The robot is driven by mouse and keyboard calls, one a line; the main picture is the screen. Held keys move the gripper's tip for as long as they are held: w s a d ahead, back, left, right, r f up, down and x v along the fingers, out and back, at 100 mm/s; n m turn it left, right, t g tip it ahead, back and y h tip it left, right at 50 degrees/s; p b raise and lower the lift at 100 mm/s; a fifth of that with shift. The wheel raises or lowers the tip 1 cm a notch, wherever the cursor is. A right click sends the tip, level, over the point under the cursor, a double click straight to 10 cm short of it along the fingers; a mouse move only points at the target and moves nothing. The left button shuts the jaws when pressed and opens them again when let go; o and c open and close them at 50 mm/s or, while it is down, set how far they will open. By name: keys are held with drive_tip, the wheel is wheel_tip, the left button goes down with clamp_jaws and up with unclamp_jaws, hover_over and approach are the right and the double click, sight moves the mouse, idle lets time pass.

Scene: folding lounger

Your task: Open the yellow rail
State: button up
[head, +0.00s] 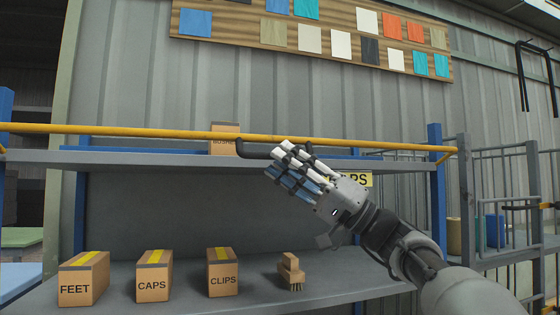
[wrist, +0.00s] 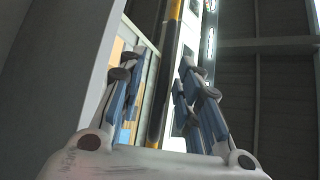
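The yellow rail (head: 130,131) runs nearly level across the front of the upper shelf, from the left edge to the right post. A black handle (head: 252,152) hangs just under its middle. My gripper (head: 277,160) is at the right part of this handle, with white and blue fingers pointing left. In the wrist view, the fingers stand apart on both sides of the black handle (wrist: 157,105), with a gap visible on each side. The rail's yellow part (wrist: 176,10) shows beyond them. The handle's right end is partly hidden by my fingers.
A carton (head: 225,130) stands on the upper shelf behind the rail. Boxes marked FEET (head: 83,280), CAPS (head: 154,278) and CLIPS (head: 222,274), and a brush (head: 291,270), stand on the lower shelf (head: 340,285). A blue post (head: 437,190) stands right of my gripper.

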drive_tip(key=v, duration=1)
drive_tip(key=shift+d+f, duration=0.15)
